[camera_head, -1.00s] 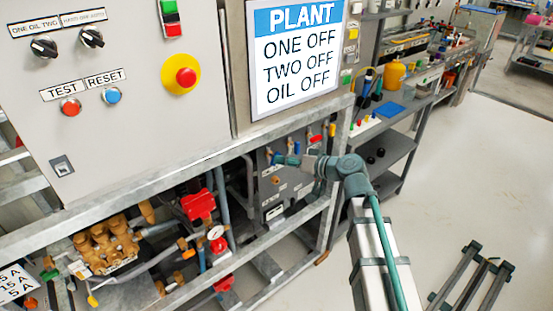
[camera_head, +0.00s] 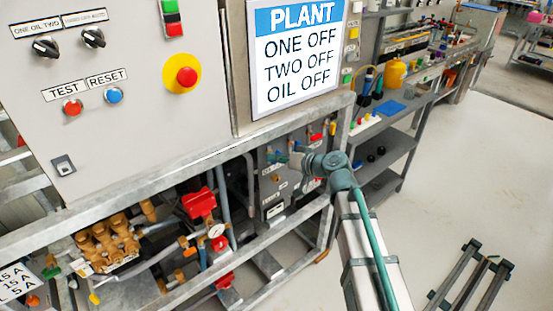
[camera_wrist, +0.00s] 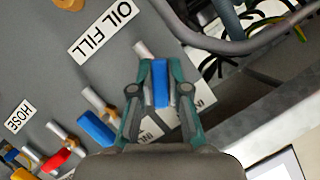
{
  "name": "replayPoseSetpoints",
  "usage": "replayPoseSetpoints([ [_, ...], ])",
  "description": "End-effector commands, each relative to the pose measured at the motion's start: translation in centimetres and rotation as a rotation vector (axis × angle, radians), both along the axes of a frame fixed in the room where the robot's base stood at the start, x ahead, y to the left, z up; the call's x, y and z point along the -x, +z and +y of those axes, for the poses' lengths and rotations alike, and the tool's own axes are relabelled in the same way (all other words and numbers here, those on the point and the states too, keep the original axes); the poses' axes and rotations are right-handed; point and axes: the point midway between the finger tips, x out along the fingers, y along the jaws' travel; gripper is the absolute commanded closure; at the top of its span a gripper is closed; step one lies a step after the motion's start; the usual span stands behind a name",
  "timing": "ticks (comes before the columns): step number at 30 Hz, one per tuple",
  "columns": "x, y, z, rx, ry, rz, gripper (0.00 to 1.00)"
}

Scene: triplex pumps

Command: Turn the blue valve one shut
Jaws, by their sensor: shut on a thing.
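In the wrist view, my gripper (camera_wrist: 160,68) has its two teal fingers closed on either side of a blue valve handle (camera_wrist: 160,84). The handle points lengthwise between the fingers, with a pale pipe stub near its far end. A second blue handle (camera_wrist: 96,129) sits to the lower left, apart from the fingers. White labels beneath the two blue valves are partly covered, so I cannot read which is valve one. In the head view, my gripper (camera_head: 290,158) is at the grey valve panel (camera_head: 272,190) under the frame rail, small and partly hidden by my wrist.
A red handle (camera_wrist: 55,161) stands left of the second blue one. An OIL FILL label (camera_wrist: 104,30) lies above left on the panel. A grey conduit (camera_wrist: 225,42) and a metal frame rail (camera_wrist: 265,130) are close on the right. Open floor (camera_head: 450,190) lies right of my arm.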

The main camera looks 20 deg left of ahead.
Motion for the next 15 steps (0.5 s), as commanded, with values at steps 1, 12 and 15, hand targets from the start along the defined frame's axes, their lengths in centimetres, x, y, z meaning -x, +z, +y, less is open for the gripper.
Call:
replayPoseSetpoints([
  [1,0.01,0.00,-0.01,0.000,0.000,0.000,1.00],
  [12,-0.03,-0.15,-0.01,-0.026,0.001,0.043,1.00],
  [15,-0.06,-0.22,-0.01,-0.052,0.000,0.082,1.00],
])
